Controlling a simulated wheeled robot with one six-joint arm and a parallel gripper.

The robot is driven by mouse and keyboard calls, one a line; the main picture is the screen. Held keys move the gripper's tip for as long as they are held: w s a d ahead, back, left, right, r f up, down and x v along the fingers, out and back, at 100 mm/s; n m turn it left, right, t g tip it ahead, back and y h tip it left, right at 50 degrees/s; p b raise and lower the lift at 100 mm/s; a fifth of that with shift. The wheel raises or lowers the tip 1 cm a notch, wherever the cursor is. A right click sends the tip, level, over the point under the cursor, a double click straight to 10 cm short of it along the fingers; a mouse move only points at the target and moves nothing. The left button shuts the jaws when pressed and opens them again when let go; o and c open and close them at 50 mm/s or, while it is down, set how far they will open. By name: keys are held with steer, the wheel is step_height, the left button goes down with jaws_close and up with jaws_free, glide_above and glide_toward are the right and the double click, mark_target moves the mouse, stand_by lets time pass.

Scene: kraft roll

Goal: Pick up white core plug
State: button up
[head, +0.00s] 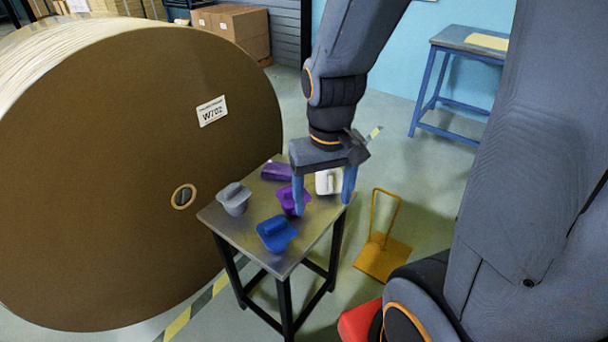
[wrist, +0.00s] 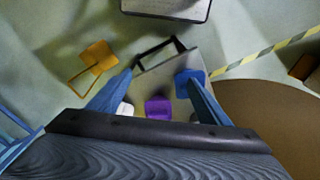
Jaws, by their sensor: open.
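The white core plug (head: 326,182) stands on the small table near its back right corner, seen between my gripper's fingers in the head view. In the wrist view a sliver of the white plug (wrist: 126,109) shows beside the left finger, the rest hidden. My gripper (head: 323,208) points down over the table, open, with its two blue fingers apart and nothing held. In the wrist view, a purple plug (wrist: 158,108) lies between the fingers. I cannot tell the exact height of the fingertips above the table.
The table (head: 243,246) also holds a grey plug (head: 233,199), a blue plug (head: 277,234), a purple plug (head: 288,201) and a darker purple piece (head: 277,172). A huge brown roll (head: 110,180) stands at left. A yellow stand (head: 383,257) is on the floor at right.

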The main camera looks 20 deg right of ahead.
steer(key=o, duration=0.3)
steer(key=w+d+f, duration=0.1)
steer(key=w, duration=0.2)
steer(key=w+d+f+t+p, duration=0.1)
steer(key=w+d, duration=0.1)
steer(key=w, duration=0.1)
steer(key=w+d+f+m+t+p, duration=0.1)
steer(key=w, duration=0.2)
steer(key=shift+w+d, duration=0.2)
steer(key=shift+d, duration=0.15)
steer(key=shift+o, duration=0.2)
steer(key=m+t+h+p, duration=0.1)
steer(key=t+p, duration=0.1)
steer(key=p, duration=0.1)
glide_above(331, 175)
steer(key=s, duration=0.2)
step_height(331, 175, down, 4)
steer(key=shift+w+a+f, duration=0.25)
steer(key=shift+w+f, duration=0.1)
steer(key=shift+f, duration=0.35)
steer(key=shift+s+p+x, duration=0.15)
steer(key=shift+p+x, duration=0.15)
steer(key=shift+x, duration=1.4)
steer(key=shift+s+p+x, duration=0.15)
steer(key=shift+p+x, duration=0.1)
steer(key=shift+x, duration=1.5)
steer(key=shift+f, duration=0.1)
steer(key=shift+c, duration=0.5)
steer(key=c, duration=1.2)
